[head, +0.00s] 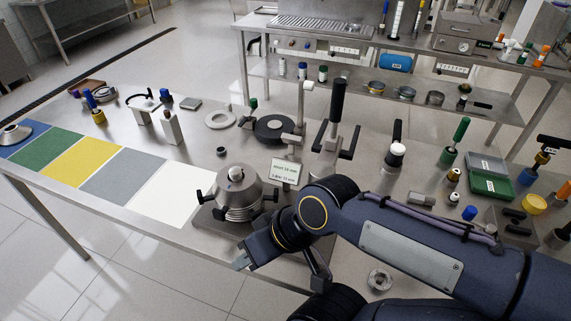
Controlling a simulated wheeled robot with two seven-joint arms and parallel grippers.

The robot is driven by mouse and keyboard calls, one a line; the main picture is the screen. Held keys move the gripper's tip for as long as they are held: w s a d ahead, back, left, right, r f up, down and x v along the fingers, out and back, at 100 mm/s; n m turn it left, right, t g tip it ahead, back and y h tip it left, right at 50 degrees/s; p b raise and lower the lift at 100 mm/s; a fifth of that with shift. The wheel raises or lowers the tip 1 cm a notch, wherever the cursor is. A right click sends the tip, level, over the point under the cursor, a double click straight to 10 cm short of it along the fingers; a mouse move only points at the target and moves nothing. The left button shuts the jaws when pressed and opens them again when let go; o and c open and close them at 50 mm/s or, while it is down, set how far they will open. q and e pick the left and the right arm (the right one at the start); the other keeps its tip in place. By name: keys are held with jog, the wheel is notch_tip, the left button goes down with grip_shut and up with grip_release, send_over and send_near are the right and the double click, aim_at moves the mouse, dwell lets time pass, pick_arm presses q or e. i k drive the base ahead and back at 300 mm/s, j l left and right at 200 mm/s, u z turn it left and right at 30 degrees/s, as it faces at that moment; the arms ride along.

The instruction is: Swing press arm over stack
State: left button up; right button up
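A metal disc stack (238,206) with a domed top and dark side handles sits on a square base at the table's front. A press with a tall black-handled lever (337,100) stands behind it to the right. A thin upright post with a pale top (301,105) stands left of that lever. I cannot tell for sure which part is the swinging press arm; no arm visibly lies over the stack. My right gripper (281,272) is just in front and right of the stack, over the front edge. Its fingers look spread and empty. My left gripper is out of view.
Coloured mats, including a white one (174,191), run left. A black disc (273,129) and pale ring (220,120) lie behind. Bottles, a green tray (490,184) and tools crowd the right. A steel shelf stands behind.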

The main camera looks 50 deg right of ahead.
aim_at(325, 165)
jog(key=l+z, duration=0.1)
jog(key=z, duration=0.35)
jog(key=l+z, duration=0.1)
jog(key=z, duration=0.35)
jog(key=l+z, duration=0.15)
jog(key=z, duration=0.25)
jog(key=l+z, duration=0.1)
jog(key=z, duration=0.35)
